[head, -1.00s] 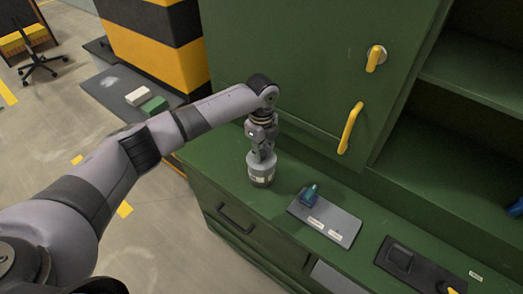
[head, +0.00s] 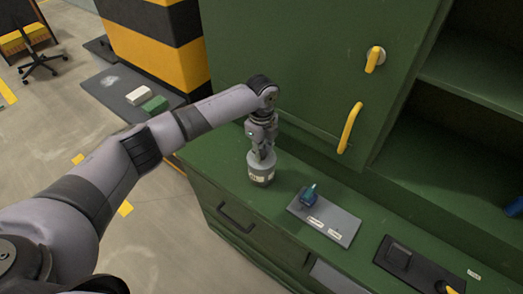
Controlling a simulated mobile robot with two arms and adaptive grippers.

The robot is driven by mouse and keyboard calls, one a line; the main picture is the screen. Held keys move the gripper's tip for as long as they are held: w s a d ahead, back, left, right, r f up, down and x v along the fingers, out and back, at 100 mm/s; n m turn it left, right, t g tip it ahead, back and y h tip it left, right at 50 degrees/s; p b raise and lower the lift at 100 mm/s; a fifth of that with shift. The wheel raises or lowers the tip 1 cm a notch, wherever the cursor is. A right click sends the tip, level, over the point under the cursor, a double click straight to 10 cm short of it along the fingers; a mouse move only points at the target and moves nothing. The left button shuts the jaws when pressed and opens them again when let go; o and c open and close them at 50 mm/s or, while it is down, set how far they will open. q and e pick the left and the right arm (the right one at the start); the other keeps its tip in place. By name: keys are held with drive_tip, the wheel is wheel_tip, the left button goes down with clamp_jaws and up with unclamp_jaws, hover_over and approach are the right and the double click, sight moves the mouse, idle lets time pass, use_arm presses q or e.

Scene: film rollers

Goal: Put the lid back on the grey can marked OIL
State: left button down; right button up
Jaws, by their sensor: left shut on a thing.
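The grey can (head: 261,176) stands upright on the green counter, left of the grey plate, with a pale label on its side. The label is too small to read for certain. My left gripper (head: 262,155) points straight down at the top of the can, shut on the light grey lid (head: 255,160). The lid is at the can's top; whether it is fully seated cannot be told, as the fingers cover part of it. My right gripper is not in view.
A grey plate (head: 340,227) with a blue object (head: 309,195) and labels lies right of the can. A dark tray (head: 425,265) lies further right. A green cabinet with a yellow handle (head: 350,127) rises behind. The counter's front edge is close to the can.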

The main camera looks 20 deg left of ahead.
use_arm(q)
drive_tip(key=c, duration=1.3)
unclamp_jaws()
drive_tip(key=shift+o, duration=0.3)
drive_tip(key=o, duration=0.4)
drive_tip(key=shift+r+p, duration=3.45)
drive_tip(key=shift+r, duration=0.1)
clamp_jaws()
